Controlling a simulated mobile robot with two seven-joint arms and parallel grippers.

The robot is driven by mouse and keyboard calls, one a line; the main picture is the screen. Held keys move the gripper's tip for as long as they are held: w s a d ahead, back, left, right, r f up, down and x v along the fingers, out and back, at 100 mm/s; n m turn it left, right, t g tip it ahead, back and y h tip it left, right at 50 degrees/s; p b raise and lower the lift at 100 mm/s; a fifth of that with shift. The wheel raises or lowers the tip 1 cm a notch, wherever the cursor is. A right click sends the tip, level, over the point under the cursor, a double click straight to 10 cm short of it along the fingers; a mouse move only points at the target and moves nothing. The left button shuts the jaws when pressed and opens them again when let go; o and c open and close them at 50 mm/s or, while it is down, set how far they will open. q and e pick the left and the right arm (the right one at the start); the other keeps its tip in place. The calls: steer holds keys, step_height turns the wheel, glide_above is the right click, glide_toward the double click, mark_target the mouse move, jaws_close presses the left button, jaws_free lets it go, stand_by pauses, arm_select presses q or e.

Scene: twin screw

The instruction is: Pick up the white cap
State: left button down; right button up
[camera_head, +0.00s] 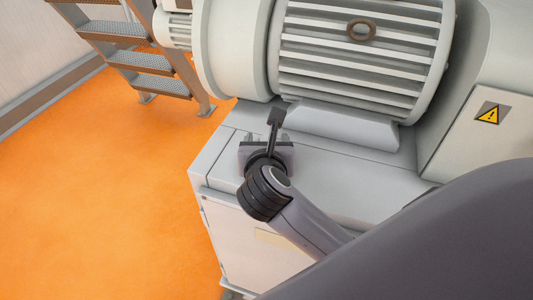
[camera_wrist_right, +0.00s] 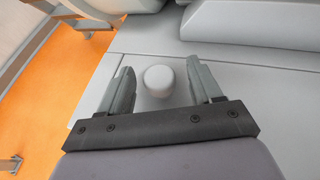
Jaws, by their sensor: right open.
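The white cap (camera_wrist_right: 159,80) is a small round piece that stands on the light grey machine top (camera_wrist_right: 260,95), seen from above in the right wrist view. My right gripper (camera_wrist_right: 161,80) is open, with one finger to the left of the cap and one to the right, and clear gaps on both sides. In the head view my right gripper (camera_head: 266,140) is over the front left part of the machine top, and the cap is hidden there behind the gripper and wrist. I cannot tell the fingertips' height from the surface. My left gripper is not in view.
A large ribbed grey motor (camera_head: 350,60) rises just behind the gripper on a raised block (camera_head: 335,125). A panel with a yellow warning sign (camera_head: 489,114) stands to the right. Metal stairs (camera_head: 140,60) stand at the far left on the open orange floor (camera_head: 110,190).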

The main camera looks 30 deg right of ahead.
steer(key=shift+x, duration=1.35)
steer(key=c, duration=1.1)
steer(key=shift+r, duration=0.1)
